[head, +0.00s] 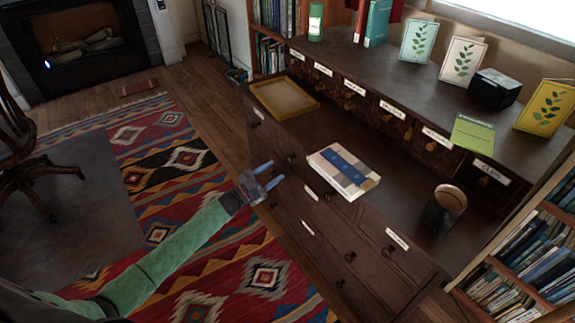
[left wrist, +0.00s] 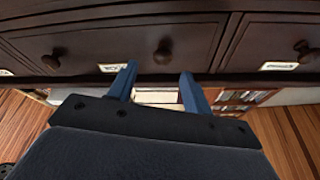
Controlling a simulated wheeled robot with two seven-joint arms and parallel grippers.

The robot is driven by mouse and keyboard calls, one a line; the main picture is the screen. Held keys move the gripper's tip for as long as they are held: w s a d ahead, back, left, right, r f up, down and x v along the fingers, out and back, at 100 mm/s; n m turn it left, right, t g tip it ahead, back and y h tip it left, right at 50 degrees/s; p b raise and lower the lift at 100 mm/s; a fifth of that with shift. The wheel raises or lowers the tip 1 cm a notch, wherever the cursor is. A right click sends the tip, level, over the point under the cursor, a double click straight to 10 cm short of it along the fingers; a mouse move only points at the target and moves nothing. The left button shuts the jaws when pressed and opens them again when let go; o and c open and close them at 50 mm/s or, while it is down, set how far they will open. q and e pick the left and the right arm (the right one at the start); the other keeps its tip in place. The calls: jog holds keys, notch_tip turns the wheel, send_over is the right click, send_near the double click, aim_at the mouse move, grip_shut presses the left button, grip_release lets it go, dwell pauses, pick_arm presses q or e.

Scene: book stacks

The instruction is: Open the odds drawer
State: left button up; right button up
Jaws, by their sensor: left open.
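The dark wooden desk (head: 300,165) has labelled front drawers with round knobs; all look shut. The labels are too small to read, so I cannot tell which is the odds drawer. One front drawer (head: 375,240) sits at the lower right with a white label. My left gripper (head: 270,175) is open and empty, beside the desk front. In the left wrist view the open gripper (left wrist: 158,80) has a drawer knob (left wrist: 163,56) ahead, roughly between its blue fingers, apparently untouched. More knobs (left wrist: 305,47) lie to the sides. My right gripper is not in view.
A row of small labelled drawers (head: 385,108) runs behind. A bookcase (head: 525,255) stands at the right.

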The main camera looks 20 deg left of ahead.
aim_at(286, 160)
pick_arm(q)
jog(key=shift+m+g+h, duration=0.4)
jog(key=shift+m, duration=0.1)
jog(key=shift+a+r+x, duration=0.1)
jog(key=shift+a+x, duration=0.05)
jog(key=shift+x, duration=1.7)
jog(key=shift+a+r+x, duration=0.1)
jog(key=shift+a+x, duration=0.05)
jog(key=shift+x, duration=1.7)
jog(key=shift+w, duration=0.2)
jog(key=shift+c, duration=0.3)
grip_shut()
